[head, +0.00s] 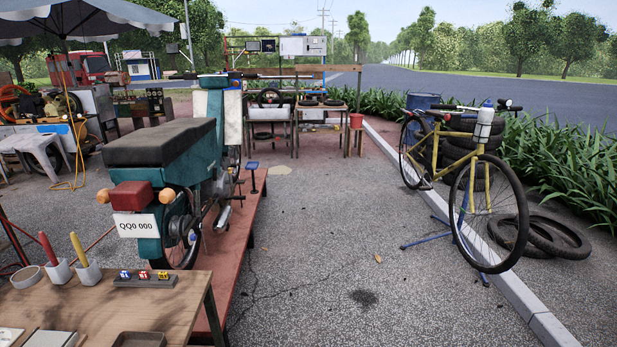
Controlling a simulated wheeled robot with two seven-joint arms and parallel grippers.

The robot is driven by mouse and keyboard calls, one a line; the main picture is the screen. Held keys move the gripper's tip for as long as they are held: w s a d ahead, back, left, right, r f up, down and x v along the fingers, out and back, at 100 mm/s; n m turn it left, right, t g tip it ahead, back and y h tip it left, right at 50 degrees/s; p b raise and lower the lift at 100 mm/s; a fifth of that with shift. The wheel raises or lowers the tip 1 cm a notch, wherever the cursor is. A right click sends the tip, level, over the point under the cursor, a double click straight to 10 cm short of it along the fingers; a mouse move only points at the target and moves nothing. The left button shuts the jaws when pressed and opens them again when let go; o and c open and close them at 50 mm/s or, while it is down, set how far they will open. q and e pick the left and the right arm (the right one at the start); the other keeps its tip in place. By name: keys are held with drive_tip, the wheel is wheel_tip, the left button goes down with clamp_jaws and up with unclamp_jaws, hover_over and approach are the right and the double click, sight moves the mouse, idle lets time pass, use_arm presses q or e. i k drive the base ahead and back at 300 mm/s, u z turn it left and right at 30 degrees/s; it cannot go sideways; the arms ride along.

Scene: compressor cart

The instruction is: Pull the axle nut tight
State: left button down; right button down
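A teal motorbike (175,195) with a black seat, a red tail light and a plate stands on a low red platform (245,215) at the left, its rear towards me. Its rear wheel (180,230) shows below the plate, partly covered by the teal mudguard. A yellow bicycle (450,150) stands at the right on a blue stand (425,240), with its wheel (487,215) turned towards me. The axle nut is too small to make out on either one. Neither of my grippers is in view.
A wooden table (185,305) at front left holds a red-handled tool (47,248), a yellow-handled tool (78,246), a black block (145,281) and a tray (138,340). Tyres (555,237) lie by the kerb (520,295). Asphalt (330,240) between platform and bicycle is clear.

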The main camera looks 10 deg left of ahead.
sight(204, 242)
drive_tip(key=i, duration=6.1)
drive_tip(key=u, duration=3.2)
drive_tip(key=i, duration=0.5)
